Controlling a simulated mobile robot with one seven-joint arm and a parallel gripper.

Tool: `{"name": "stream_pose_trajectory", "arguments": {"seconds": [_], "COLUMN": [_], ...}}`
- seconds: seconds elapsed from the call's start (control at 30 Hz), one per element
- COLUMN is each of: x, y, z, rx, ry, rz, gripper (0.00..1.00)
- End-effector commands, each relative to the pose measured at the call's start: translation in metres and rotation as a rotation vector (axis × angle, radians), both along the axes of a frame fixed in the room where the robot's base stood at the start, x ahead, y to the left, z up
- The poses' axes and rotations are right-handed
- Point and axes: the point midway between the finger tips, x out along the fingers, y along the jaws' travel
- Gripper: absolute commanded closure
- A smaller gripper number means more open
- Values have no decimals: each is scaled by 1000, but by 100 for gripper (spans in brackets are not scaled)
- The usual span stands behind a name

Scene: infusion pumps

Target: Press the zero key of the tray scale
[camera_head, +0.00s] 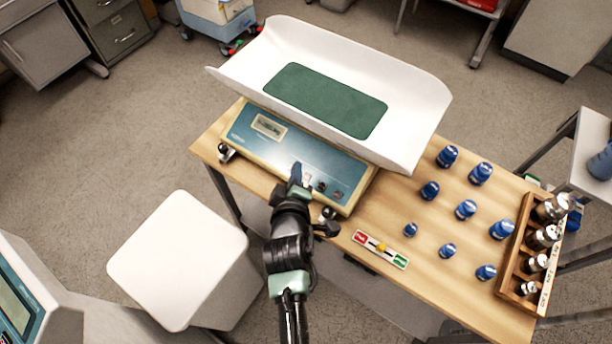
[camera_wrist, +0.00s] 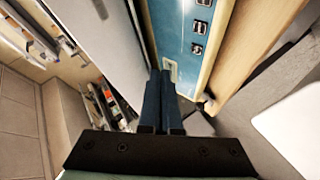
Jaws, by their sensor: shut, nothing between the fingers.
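The tray scale has a white curved tray (camera_head: 420,95) with a green mat (camera_head: 325,100), above a blue front panel (camera_head: 245,143). A small display (camera_head: 268,125) is at the panel's left. Small dark keys (camera_head: 322,187) are on its right half and also show in the wrist view (camera_wrist: 200,27); their labels are too small to read, so I cannot tell which is zero. My gripper (camera_head: 296,168) is shut and empty, its blue fingertips over the middle of the panel. In the wrist view the fingertips (camera_wrist: 162,76) partly cover a pale rectangle on the panel; contact is unclear.
The scale stands on a wooden table (camera_head: 385,215). Several blue-capped bottles (camera_head: 466,209) and a wooden rack (camera_head: 515,250) of vials stand at right. A red-yellow-green strip (camera_head: 380,248) lies near the front edge.

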Motion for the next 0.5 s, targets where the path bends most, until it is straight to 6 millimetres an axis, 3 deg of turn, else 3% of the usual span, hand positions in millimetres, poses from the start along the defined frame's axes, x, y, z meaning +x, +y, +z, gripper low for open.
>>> {"name": "stream_pose_trajectory", "arguments": {"seconds": [0.2, 0.5], "x": [10, 22], "y": [-7, -16], "z": [-35, -65], "rx": [-1, 0], "ry": [-2, 0], "rz": [-1, -2], "gripper": [100, 100]}}
